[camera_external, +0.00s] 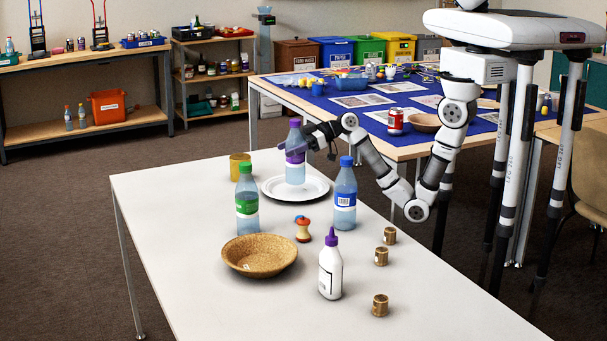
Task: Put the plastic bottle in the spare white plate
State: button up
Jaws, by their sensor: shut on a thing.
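A clear plastic bottle (295,172) with a purple cap and purple label is upright, with my gripper (305,138) shut on its upper part from the right. The bottle is over the white plate (318,190), within its rim in this view. I cannot tell whether its base touches the plate. Two more plastic bottles stand on the table beside the plate: a green-capped one (247,205) at the front left and a blue-capped one (345,190) at the right. My fingers are partly hidden against the bottle.
A blue-covered table (340,115) stands behind. The left side of the white table is clear.

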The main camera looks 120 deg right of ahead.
jog(key=shift+f, duration=1.35)
jog(key=shift+f, duration=0.15)
jog(key=o, duration=1)
jog(key=shift+o, duration=0.2)
jog(key=shift+r, duration=0.25)
jog(key=b+v, duration=0.1)
jog(key=v, duration=1.1)
jog(key=shift+b, duration=0.35)
